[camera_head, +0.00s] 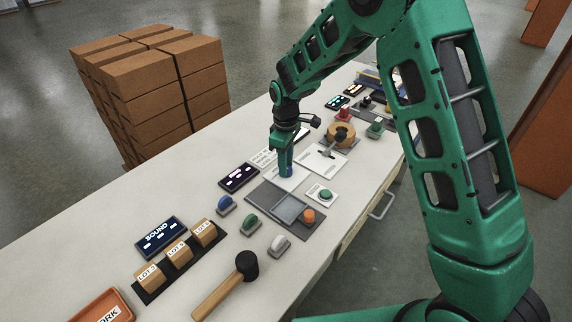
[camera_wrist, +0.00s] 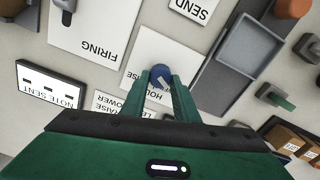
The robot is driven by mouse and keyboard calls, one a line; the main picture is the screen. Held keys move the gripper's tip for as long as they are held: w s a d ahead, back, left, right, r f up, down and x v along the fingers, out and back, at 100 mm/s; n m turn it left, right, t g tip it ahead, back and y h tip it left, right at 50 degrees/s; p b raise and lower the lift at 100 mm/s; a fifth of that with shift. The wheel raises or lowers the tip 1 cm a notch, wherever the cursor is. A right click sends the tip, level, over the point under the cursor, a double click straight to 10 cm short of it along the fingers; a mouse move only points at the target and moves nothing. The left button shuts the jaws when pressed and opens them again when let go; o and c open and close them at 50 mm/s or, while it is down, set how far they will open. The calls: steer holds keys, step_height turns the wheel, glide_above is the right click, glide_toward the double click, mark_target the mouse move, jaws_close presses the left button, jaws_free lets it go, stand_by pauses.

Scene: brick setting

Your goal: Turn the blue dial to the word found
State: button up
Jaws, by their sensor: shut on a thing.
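The blue dial (camera_wrist: 160,74) sits on a white plate (camera_wrist: 152,45) with upside-down lettering, partly hidden by my gripper. One label looks like "HOLD"; another, ending in "OWER", is partly covered. A pale mark on the dial points to the lower right in the wrist view. My gripper (camera_wrist: 160,82) is shut on the dial, one finger on each side. In the head view my gripper (camera_head: 286,172) points straight down at the bench, and only a bit of the blue dial (camera_head: 288,171) shows. I cannot read the word "found" anywhere.
A grey tray (camera_head: 289,208), an orange knob (camera_head: 308,215) and a green button (camera_head: 325,195) stand close by. A "SOUND" display (camera_head: 160,236), lot blocks (camera_head: 178,252) and a mallet (camera_head: 228,284) lie nearer the front.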

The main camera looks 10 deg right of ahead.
steer(key=shift+w+r, duration=0.15)
steer(key=shift+w, duration=0.1)
steer(key=o, duration=1.1)
steer(key=shift+c, duration=0.2)
steer(key=shift+s, duration=0.1)
step_height(320, 180, up, 11)
steer(key=shift+f, duration=0.2)
